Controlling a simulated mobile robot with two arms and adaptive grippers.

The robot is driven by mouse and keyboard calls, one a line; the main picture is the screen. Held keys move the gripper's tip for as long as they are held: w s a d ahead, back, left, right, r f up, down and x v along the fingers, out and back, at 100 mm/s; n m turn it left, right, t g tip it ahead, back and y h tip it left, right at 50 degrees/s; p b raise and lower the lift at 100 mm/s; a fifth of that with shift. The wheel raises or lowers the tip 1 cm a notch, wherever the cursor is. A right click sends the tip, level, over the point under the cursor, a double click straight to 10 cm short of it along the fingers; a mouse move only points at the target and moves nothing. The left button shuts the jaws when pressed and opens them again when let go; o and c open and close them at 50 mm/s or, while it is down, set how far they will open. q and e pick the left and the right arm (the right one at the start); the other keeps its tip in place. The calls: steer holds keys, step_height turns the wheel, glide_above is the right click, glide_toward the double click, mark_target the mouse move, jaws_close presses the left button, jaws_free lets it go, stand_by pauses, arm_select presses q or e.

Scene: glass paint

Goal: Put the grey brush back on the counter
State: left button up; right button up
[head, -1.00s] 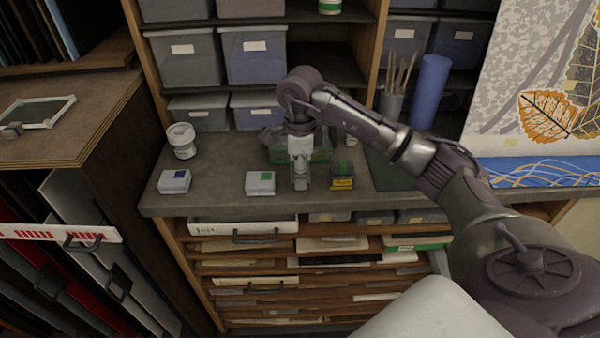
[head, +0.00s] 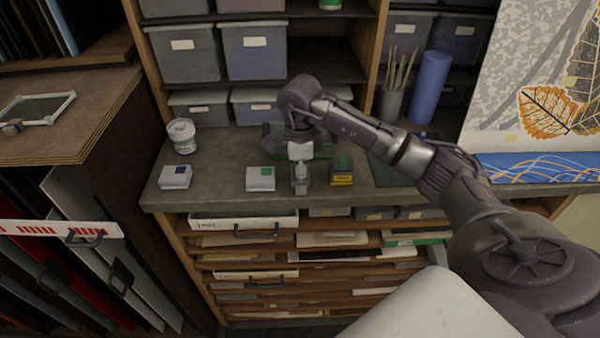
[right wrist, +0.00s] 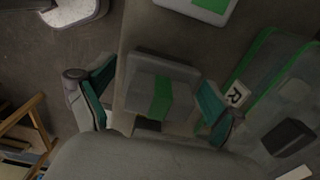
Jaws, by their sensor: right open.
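The grey brush (right wrist: 162,92), a grey block with a green stripe, lies between the two fingers of my right gripper in the right wrist view. My right gripper (right wrist: 155,98) is open, with a green-padded finger on each side of the brush. In the head view the same gripper (head: 300,186) points down over the front part of the grey counter (head: 222,185). The gripper mostly hides the brush there, so its contact with the counter cannot be clearly seen. My left gripper is not in view.
A white box with a green square (head: 260,178) stands just left of the gripper, and a dark-and-yellow block (head: 342,172) just right. A white box with a blue square (head: 175,177) and a white jar (head: 182,135) stand further left. A dark green mat (head: 395,170) lies right.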

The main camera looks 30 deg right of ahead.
steer(key=shift+r, duration=0.15)
steer(key=shift+r, duration=0.2)
step_height(320, 180, up, 7)
steer(key=shift+f+b, duration=0.15)
steer(key=shift+b, duration=1)
steer(key=shift+r, duration=2.5)
